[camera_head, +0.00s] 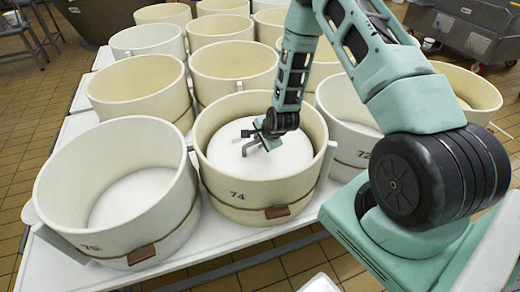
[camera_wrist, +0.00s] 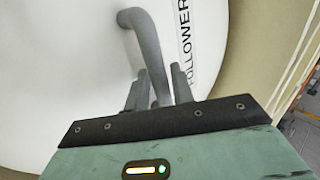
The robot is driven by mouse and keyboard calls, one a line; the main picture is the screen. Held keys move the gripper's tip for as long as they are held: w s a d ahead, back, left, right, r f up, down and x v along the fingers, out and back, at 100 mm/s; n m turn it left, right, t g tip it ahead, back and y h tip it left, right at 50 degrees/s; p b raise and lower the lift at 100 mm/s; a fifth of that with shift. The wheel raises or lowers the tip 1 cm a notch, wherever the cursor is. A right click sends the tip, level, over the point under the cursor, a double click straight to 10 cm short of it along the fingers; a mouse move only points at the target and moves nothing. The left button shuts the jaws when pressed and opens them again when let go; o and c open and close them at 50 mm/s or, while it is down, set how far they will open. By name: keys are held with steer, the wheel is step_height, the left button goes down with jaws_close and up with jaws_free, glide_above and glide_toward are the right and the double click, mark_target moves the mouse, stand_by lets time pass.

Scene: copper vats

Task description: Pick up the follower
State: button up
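The follower (camera_head: 228,158) is a white disc with a bent grey handle (camera_head: 252,146). It lies inside the cream round mould marked 74 (camera_head: 225,197), below the rim. In the wrist view the follower (camera_wrist: 60,70) fills the left and centre, with a label reading FOLLOWER (camera_wrist: 187,40). My gripper (camera_head: 262,134) is over the follower at its handle. In the wrist view the handle (camera_wrist: 146,40) runs down between the two fingers of my gripper (camera_wrist: 160,84). The fingers are close on either side of it; whether they press on it I cannot tell.
A mould marked 76 (camera_head: 60,190) stands to the left with a white bottom. A mould marked 72 (camera_head: 345,115) stands close on the right, and several more stand behind. All sit on a white table (camera_head: 240,240). Tiled floor (camera_head: 30,120) shows at the left.

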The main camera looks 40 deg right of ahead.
steer(key=shift+c, duration=0.3)
jaws_close()
steer(key=shift+w, duration=0.1)
stand_by(1.1)
